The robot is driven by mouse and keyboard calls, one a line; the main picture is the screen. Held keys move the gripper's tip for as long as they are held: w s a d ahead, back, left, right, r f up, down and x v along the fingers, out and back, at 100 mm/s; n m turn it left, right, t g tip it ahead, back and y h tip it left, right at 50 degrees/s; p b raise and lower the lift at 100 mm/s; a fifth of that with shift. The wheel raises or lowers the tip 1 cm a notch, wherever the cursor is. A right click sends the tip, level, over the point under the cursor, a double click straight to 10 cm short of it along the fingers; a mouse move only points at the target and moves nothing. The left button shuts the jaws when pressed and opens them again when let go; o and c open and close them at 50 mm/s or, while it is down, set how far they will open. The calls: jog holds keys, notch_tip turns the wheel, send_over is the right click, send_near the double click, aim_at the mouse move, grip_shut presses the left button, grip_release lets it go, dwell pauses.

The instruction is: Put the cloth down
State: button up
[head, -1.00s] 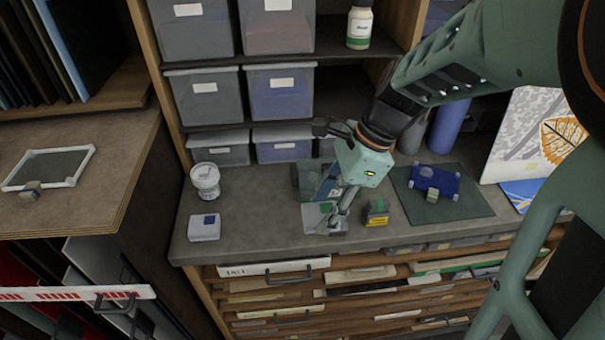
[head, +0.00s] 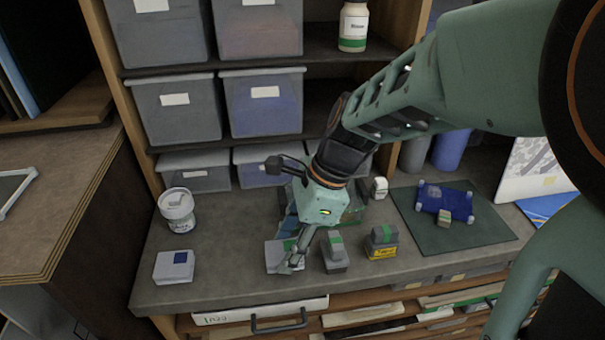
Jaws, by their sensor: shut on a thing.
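My gripper (head: 290,266) is low over the grey worktop, its fingers pointing down. The fingers partly hide the cloth.
A grey block with a green band (head: 335,251) stands close right of my gripper, with a yellow-labelled block (head: 381,243) beyond. A white tub (head: 177,210) stands at left. A green mat (head: 466,232) bears a blue pane. Bare worktop (head: 225,262) lies left of the cloth.

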jog(key=shift+d+f+b, duration=0.1)
jog(key=shift+f+b, duration=0.25)
jog(key=shift+f, duration=0.4)
jog(key=shift+s, duration=0.1)
jog(key=shift+f, duration=0.15)
jog(key=o, duration=1)
jog(key=shift+d+r+p, duration=0.1)
jog(key=shift+r+p, duration=0.4)
jog(key=shift+r, duration=0.15)
jog(key=p+v, duration=0.9)
jog(key=v, duration=0.2)
jog(key=shift+d, duration=0.2)
jog(key=shift+d, duration=0.1)
